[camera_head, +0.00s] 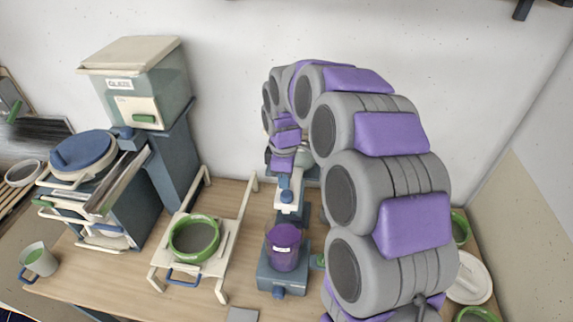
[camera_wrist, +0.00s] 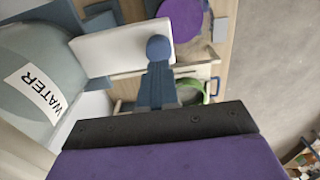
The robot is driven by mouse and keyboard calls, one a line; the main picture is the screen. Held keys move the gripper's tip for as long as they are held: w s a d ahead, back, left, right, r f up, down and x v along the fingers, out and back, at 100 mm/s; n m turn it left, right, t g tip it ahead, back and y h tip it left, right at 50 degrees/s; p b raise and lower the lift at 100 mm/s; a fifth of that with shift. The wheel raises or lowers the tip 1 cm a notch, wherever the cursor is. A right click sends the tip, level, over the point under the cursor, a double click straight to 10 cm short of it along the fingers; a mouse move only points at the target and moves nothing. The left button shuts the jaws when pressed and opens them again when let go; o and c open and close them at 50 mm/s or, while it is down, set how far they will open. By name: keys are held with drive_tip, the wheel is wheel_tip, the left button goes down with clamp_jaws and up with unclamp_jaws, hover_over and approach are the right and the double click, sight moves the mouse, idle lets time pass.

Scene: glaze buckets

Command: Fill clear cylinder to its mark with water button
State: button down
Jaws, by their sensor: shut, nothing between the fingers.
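The clear cylinder (camera_head: 283,250) stands upright on a blue base (camera_head: 302,274) in the head view. Purple shows inside it; its mark is too small to make out. Behind it is a white dispenser part (camera_head: 290,212) with a round blue button (camera_head: 286,196). In the wrist view the button (camera_wrist: 158,46) sits on a white block (camera_wrist: 112,50) beside a grey tank labelled WATER (camera_wrist: 30,72). My gripper (camera_head: 284,181) is shut and empty, just above the button. Its blue-grey fingers (camera_wrist: 157,72) overlap the button's edge in the wrist view; I cannot tell whether they touch.
A cream rack (camera_head: 238,218) holds a green-rimmed sieve (camera_head: 194,238) left of the cylinder. A GLAZE tank (camera_head: 150,88) stands farther left, near a blue-lidded bucket (camera_head: 83,151) and a pale mug (camera_head: 39,259). My arm covers much of the right side. The wall is close behind.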

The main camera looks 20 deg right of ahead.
sight(287, 196)
drive_tip(key=shift+a+f, duration=0.2)
drive_tip(key=shift+f, duration=0.85)
drive_tip(key=shift+d+f, duration=0.1)
drive_tip(key=shift+f, duration=0.15)
drive_tip(key=shift+d+f, duration=0.1)
drive_tip(key=shift+d, duration=0.4)
